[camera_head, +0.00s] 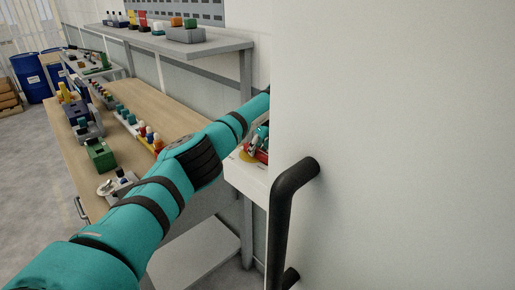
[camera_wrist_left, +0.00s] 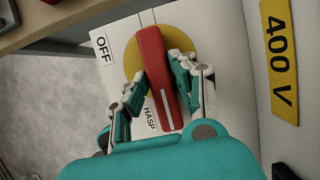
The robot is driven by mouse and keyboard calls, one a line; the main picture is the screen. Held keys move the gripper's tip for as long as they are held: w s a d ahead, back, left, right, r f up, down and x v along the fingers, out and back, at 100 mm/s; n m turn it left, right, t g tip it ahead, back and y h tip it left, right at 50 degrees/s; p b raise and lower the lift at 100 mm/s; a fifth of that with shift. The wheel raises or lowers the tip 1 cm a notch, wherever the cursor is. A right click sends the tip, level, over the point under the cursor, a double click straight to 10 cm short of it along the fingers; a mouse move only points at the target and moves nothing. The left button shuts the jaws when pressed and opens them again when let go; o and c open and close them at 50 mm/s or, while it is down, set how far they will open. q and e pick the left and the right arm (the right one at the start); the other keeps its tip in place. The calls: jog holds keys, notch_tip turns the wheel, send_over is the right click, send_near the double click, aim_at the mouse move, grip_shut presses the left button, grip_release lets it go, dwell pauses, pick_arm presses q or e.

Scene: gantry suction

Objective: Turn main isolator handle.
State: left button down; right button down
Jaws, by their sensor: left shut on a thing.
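The main isolator handle (camera_wrist_left: 155,75) is a red bar on a round yellow plate (camera_wrist_left: 182,38), on a white box (camera_head: 256,179). In the left wrist view the bar runs nearly upright, its top leaning a little left. An "OFF" label (camera_wrist_left: 102,45) is left of the plate and a "HASP" label (camera_wrist_left: 150,119) is below it. My left gripper (camera_wrist_left: 158,88) is shut on the red bar, one finger on each side. In the head view the gripper and handle are small and partly hidden behind a white panel edge. My right gripper is not in view.
A large white panel (camera_head: 420,130) with a black bar handle (camera_head: 283,210) fills the right of the head view, close to my left arm. A workbench (camera_head: 150,95) with several small parts and a shelf (camera_head: 180,43) lies left. A yellow "400 V" label (camera_wrist_left: 279,60) is right of the handle.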

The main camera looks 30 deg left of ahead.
pick_arm(q)
jog(key=c, duration=1.3)
grip_release()
jog(key=shift+o, duration=1.1)
jog(key=v, duration=1.2)
